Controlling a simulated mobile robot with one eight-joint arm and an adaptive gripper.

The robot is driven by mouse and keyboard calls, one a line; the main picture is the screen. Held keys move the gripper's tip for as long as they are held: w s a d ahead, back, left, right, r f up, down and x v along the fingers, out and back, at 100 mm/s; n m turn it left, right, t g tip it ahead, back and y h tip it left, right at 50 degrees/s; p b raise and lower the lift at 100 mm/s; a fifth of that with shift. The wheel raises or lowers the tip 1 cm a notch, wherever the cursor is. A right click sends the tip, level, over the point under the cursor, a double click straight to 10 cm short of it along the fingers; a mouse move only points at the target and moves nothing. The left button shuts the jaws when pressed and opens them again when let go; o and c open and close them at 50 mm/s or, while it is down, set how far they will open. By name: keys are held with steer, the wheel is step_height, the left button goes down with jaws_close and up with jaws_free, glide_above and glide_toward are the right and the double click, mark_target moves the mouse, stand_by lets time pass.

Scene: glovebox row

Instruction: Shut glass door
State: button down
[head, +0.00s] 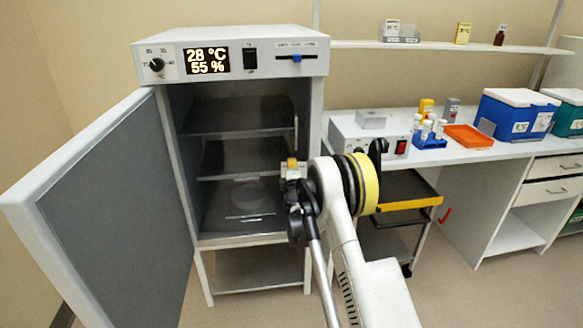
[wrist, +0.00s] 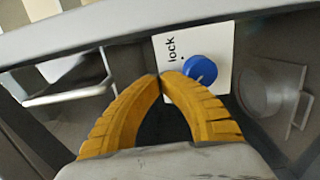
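The incubator cabinet (head: 230,40) stands with its thick outer door (head: 110,195) swung wide open to the left. The clear glass door is hard to make out in front of the shelves; I cannot tell whether it is ajar or closed. My gripper (head: 291,163) is at the right side of the cabinet opening. In the wrist view my gripper's yellow fingers (wrist: 159,76) meet at their tips with nothing visible between them. Just beyond them is a white plate (wrist: 222,45) marked "lock" with a blue knob (wrist: 200,69). Whether the tips touch anything is unclear.
Wire shelves (head: 238,132) and a faint round dish (head: 250,190) show inside the cabinet. To the right are a black cart (head: 408,187) and a bench (head: 470,153) with a blue tube rack (head: 428,141), orange tray (head: 469,135) and cooler boxes (head: 515,113). Open floor lies at lower right.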

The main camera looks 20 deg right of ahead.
steer(key=x, duration=0.5)
steer(key=shift+w, duration=0.1)
steer(key=shift+w+r, duration=0.2)
steer(key=shift+w, duration=0.05)
